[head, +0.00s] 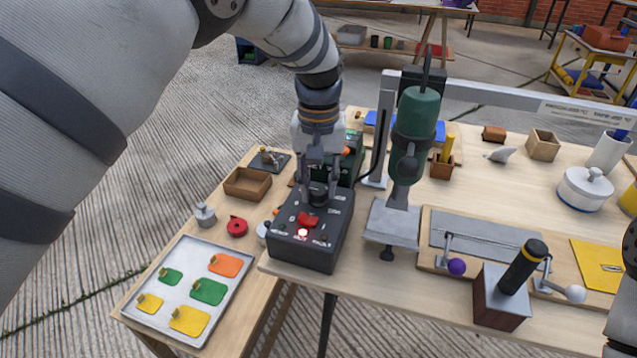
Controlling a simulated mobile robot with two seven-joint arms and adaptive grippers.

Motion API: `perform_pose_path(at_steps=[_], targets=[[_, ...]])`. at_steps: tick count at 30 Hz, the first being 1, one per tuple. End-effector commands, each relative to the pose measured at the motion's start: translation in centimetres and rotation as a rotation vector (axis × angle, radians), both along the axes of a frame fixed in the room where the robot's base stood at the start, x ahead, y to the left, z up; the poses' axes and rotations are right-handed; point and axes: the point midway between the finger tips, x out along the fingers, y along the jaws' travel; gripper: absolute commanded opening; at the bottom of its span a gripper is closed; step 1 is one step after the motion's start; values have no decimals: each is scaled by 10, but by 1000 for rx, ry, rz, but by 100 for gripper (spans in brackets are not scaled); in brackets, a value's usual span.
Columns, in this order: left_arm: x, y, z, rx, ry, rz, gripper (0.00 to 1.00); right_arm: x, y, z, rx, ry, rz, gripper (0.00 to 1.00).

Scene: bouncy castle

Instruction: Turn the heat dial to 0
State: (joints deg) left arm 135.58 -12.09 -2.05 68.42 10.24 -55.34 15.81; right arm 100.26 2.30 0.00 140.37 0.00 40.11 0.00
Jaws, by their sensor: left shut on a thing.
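A dark control box (306,253) stands at the left end of the wooden workbench. It has a red switch (308,219), a lit red lamp (302,233) and pale labels too small to read. My left gripper (317,192) reaches down from above over the back part of the box top. Its fingers are shut on the dark heat dial (318,198), which they partly hide. I cannot read which mark the dial points to. My right gripper is not in view.
A green heat tool (414,135) on a stand is right of the box. A tray (170,323) of colored pieces lies on the lower left table. A wooden block with a black handle (522,266) and a white pot (585,190) stand farther right.

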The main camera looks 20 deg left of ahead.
Motion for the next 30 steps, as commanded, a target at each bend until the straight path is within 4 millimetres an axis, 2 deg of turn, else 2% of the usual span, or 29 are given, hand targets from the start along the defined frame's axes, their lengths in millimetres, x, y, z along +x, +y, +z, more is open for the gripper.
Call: perform_pose_path(at_steps=[15,30], targets=[[0,0,-1,1,1,405,0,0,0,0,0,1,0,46],[-1,0,-1,1,3,543,0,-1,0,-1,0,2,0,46]])
